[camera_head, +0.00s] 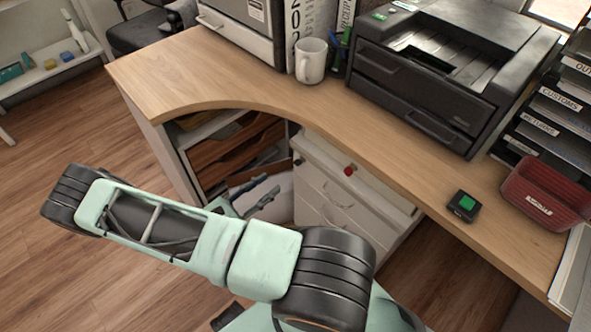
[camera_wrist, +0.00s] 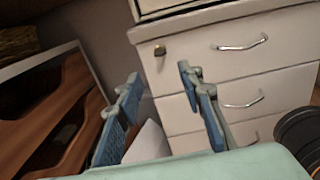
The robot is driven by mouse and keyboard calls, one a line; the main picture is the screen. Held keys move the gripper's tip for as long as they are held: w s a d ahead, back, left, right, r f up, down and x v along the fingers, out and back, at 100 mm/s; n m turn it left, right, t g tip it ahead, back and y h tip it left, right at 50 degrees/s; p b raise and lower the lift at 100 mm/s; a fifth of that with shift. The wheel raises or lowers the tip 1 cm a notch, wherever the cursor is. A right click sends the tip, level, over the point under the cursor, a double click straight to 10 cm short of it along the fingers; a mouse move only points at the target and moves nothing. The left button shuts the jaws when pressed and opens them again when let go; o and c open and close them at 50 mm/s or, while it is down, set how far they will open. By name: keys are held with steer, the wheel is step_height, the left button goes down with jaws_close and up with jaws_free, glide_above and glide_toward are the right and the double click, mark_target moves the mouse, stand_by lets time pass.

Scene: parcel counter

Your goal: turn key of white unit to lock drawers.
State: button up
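The white drawer unit (camera_head: 322,200) stands under the counter and also shows in the wrist view (camera_wrist: 240,70), with several drawers and metal handles. A small brass-coloured lock or key (camera_wrist: 160,50) is at the upper left of its top drawer front; its exact turn is too small to tell. It shows as a dark spot in the head view (camera_head: 298,161). My gripper (camera_wrist: 158,74) is open and empty, its two blue-padded fingers spread toward the unit. The lock appears between and just beyond the fingertips, apparently apart from them.
A small red object (camera_head: 348,171) lies on the unit's top. Wooden shelves with papers (camera_head: 232,147) stand left of the unit. The wooden counter (camera_head: 270,95) overhangs it, bearing a white mug (camera_head: 311,62), a printer (camera_head: 440,75) and a red box (camera_head: 545,195). Floor at left is clear.

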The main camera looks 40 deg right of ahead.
mark_target(298, 163)
steer(key=d+b, duration=0.1)
steer(key=d, duration=0.9)
steer(key=shift+w+d, duration=0.2)
steer(key=shift+w, duration=0.2)
steer(key=shift+r, duration=0.1)
jaws_close()
